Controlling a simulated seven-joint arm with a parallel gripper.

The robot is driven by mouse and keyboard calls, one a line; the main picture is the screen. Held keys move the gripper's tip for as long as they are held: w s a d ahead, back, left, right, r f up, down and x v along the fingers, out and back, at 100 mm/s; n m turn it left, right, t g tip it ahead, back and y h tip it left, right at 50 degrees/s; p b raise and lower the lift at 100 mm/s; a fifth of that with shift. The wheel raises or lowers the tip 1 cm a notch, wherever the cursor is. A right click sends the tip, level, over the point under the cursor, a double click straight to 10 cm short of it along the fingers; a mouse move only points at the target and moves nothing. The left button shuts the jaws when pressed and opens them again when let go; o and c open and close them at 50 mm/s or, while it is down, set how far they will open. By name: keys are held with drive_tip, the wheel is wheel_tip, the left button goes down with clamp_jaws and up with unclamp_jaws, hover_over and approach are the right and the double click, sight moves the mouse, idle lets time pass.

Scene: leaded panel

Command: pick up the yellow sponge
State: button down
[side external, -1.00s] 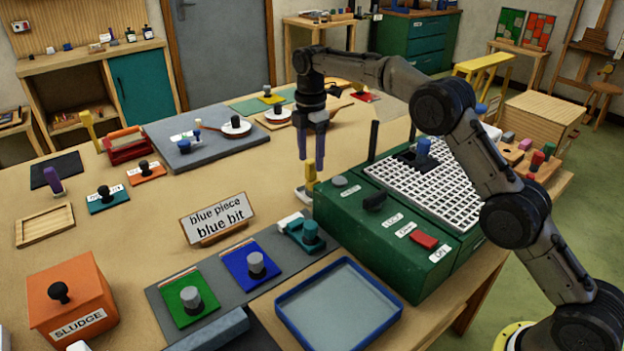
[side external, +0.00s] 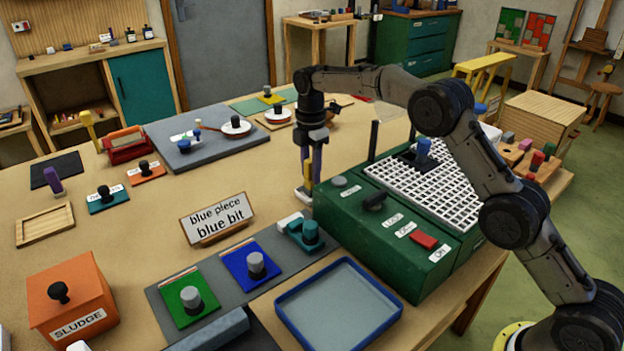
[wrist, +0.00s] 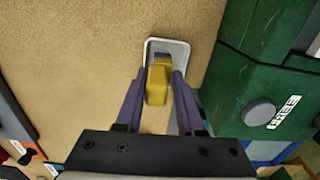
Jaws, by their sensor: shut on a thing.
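The yellow sponge (wrist: 157,86) is an upright yellow block standing in a small white tray (wrist: 178,48). In the side view my gripper (side external: 312,178) is low over the tray (side external: 303,196). The sponge's lower part is partly hidden by the fingers. I cannot tell whether it still touches the tray.
The green machine (side external: 375,226) with a white grid top stands close on the right of my gripper. A sign reading "blue piece blue bit" (side external: 218,218) stands to the front left. A blue-rimmed tray (side external: 338,303) lies in front. Bare tabletop (side external: 262,165) lies to the left.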

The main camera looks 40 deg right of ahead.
wheel_tip(320, 180, up, 10)
idle(0.8)
drive_tip(key=c, duration=1.1)
unclamp_jaws()
clamp_jaws()
